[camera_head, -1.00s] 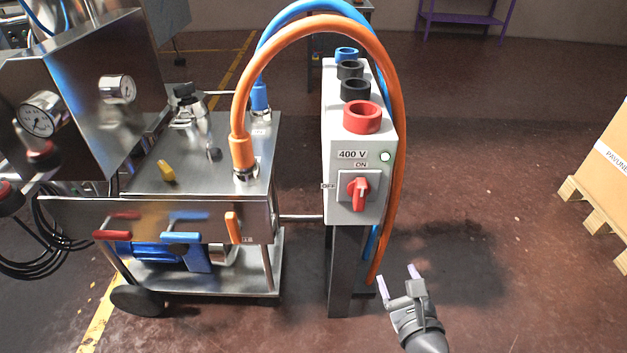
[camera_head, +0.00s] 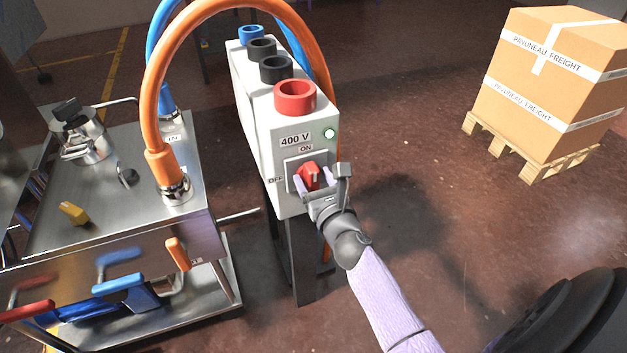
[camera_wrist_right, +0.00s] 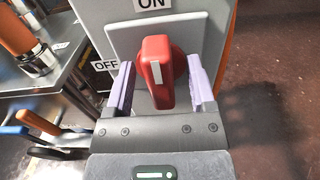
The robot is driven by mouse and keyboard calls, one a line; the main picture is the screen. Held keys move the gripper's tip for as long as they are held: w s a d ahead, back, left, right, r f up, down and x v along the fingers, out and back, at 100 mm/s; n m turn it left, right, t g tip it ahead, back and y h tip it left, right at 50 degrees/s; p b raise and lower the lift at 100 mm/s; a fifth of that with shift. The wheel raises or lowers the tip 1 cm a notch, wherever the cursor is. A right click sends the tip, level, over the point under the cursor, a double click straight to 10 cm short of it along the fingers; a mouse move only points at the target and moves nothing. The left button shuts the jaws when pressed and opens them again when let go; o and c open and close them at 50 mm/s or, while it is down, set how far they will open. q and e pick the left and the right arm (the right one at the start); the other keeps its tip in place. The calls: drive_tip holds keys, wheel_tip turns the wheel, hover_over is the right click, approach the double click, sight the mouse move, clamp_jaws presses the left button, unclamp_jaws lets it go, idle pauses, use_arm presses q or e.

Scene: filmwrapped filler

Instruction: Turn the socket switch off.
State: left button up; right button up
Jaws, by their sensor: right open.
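The red rotary switch (camera_head: 309,176) sits on a light plate on the front of the grey 400 V socket box (camera_head: 262,130). Its white mark points up toward the ON label, and the OFF label is at its left. In the right wrist view the red knob (camera_wrist_right: 158,72) stands between the two lilac fingers. My right gripper (camera_head: 318,186) is open around the knob, with a finger on each side and a visible gap at least on the left. The lower part of the knob is hidden behind the gripper in the head view. My left gripper is not in view.
A green lamp (camera_head: 329,133) is lit on the box. Thick orange (camera_head: 152,90) and blue hoses arch over beside it. A steel cart (camera_head: 120,225) stands at left. A carton (camera_head: 550,75) on a pallet stands back right, with clear floor between.

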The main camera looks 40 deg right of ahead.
drive_tip(key=shift+c, duration=1.1)
clamp_jaws()
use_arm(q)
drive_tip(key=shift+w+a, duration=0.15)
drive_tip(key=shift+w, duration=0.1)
